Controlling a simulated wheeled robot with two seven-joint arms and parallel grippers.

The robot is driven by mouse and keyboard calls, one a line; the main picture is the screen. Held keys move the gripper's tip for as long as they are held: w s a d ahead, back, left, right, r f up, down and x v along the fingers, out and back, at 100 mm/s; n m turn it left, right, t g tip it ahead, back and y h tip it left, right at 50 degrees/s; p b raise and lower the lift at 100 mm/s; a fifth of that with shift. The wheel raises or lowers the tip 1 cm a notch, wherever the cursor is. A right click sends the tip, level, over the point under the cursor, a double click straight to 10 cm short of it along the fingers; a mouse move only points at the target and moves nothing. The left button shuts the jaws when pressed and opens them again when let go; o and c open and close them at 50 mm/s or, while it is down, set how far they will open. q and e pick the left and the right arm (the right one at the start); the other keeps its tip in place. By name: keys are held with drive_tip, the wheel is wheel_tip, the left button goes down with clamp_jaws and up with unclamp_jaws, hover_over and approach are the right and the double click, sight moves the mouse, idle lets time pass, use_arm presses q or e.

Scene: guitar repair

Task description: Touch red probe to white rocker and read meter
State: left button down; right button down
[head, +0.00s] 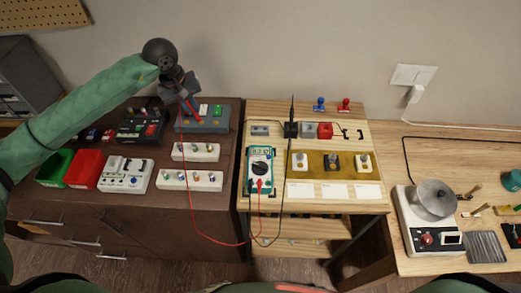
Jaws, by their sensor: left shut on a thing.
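My left gripper (190,103) is in the upper left, in front of a blue-grey box (213,124). It is shut on the red probe, which is largely hidden in the fingers; its red lead (189,205) hangs down and loops to the meter. The teal meter (250,177) stands on the light wooden bench, its display lit but too small to read surely. Right of it, a tan mat (316,172) holds three switch pieces: a pale one (299,163), a dark one (332,163) and another pale one (363,161). The red probe is well apart from them. My right gripper is not in view.
The black probe (292,110) stands upright behind the mat, near small grey and red blocks (325,130). White strips (190,180), red and green bins and devices crowd the dark cabinet at left. A scale with a metal bowl (433,199) stands at right.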

use_arm(q)
drive_tip(key=shift+r+b, duration=0.45)
drive_tip(key=shift+r, duration=2.55)
